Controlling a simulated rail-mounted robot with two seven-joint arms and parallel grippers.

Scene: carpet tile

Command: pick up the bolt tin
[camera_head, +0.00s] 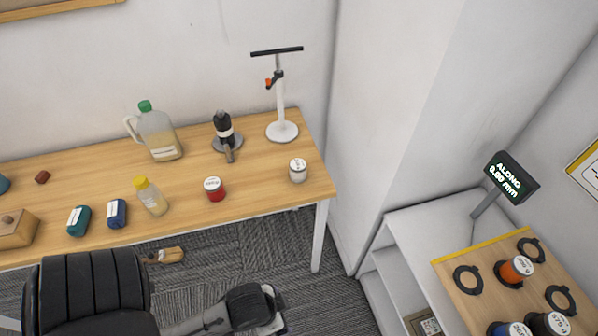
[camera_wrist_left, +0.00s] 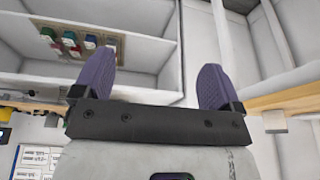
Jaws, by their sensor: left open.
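Two small tins stand upright on the wooden table: a red tin with a white lid (camera_head: 215,189) near the front edge, and a whitish tin (camera_head: 298,170) near the right end. Their labels are too small to read, so I cannot tell which is the bolt tin. My left gripper (camera_wrist_left: 157,62) shows in the left wrist view with its two purple fingers wide apart and nothing between them. No tin shows close to it there. In the head view, part of an arm of mine is low in front of the table, with its fingers not clear. My right gripper is not identifiable.
The table (camera_head: 262,173) also holds a jug (camera_head: 158,135), a yellow-capped bottle (camera_head: 151,197), a dark tool on a round base (camera_head: 224,133) and a white stand (camera_head: 281,105). At right, a board (camera_head: 459,300) carries rings and labelled cylinders beside a display (camera_head: 511,178).

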